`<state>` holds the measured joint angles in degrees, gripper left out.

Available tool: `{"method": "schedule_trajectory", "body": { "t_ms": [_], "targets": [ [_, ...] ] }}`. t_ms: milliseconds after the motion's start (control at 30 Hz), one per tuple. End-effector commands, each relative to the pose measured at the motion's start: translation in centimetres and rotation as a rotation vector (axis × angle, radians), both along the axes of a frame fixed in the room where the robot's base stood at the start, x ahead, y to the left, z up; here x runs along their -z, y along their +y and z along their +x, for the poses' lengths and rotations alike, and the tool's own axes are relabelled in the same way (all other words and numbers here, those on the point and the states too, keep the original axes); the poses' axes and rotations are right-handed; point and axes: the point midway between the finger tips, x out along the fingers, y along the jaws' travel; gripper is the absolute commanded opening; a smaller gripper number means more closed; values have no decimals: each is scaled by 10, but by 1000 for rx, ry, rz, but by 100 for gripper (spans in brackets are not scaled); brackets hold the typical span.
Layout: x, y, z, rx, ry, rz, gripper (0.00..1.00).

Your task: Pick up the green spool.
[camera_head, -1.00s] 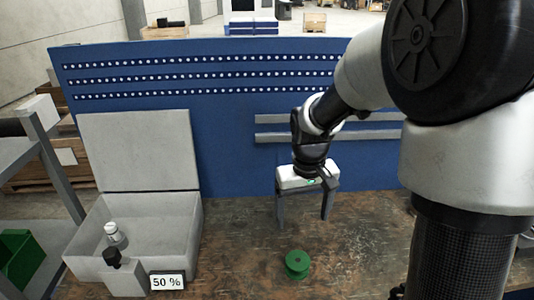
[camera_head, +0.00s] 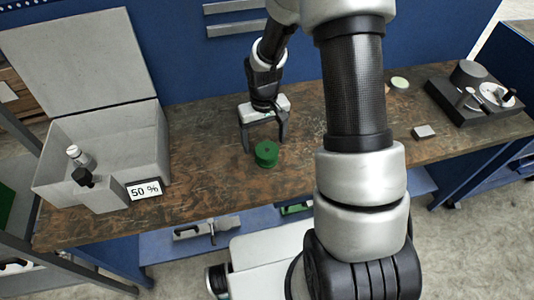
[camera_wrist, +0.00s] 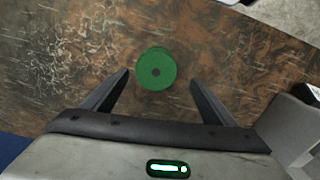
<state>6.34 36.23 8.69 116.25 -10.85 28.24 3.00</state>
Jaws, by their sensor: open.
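The green spool (camera_head: 266,154) stands upright on the brown worktable, near the middle of the head view. In the wrist view the spool (camera_wrist: 156,69) shows from above as a green disc with a dark centre hole. It lies just beyond the fingertips, roughly centred between them. My gripper (camera_head: 264,144) is open and empty, pointing down above the table close behind the spool. In the wrist view its two dark fingers (camera_wrist: 162,80) are spread wide, with bare table between them. I see no contact with the spool.
An open grey box (camera_head: 150,160) with a "50 %" sign (camera_head: 144,190) stands at the left. A dark device (camera_head: 475,95), a small grey block (camera_head: 424,132) and a pale green round item (camera_head: 400,82) are at the right. The worktable (camera_head: 210,150) around the spool is clear.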

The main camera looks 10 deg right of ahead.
Motion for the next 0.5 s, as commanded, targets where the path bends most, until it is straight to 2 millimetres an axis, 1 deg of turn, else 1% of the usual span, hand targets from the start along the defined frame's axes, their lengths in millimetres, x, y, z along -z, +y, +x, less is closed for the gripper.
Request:
{"method": "schedule_trajectory", "body": {
  "t_ms": [67,233,300,400,500],
  "targets": [
    [6,-2,-1,1,3,0,79],
    [32,-9,-1,2,5,-1,79],
    [42,-7,0,2,2,0,79],
    [49,-7,0,1,2,0,79],
    [51,-7,0,1,0,0,79]
  ]
}}
